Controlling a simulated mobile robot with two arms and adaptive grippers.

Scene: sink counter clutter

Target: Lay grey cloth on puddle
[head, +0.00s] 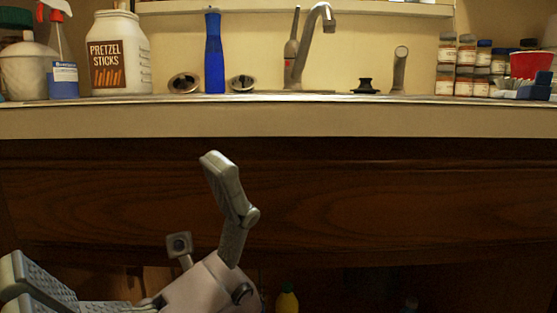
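I cannot make out the grey cloth or the puddle. The countertop (290,119) is seen almost edge-on, so anything lying flat on it is hidden.
Spice jars (467,60) and a red cup (530,64) stand right. The counter front projects above my gripper.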

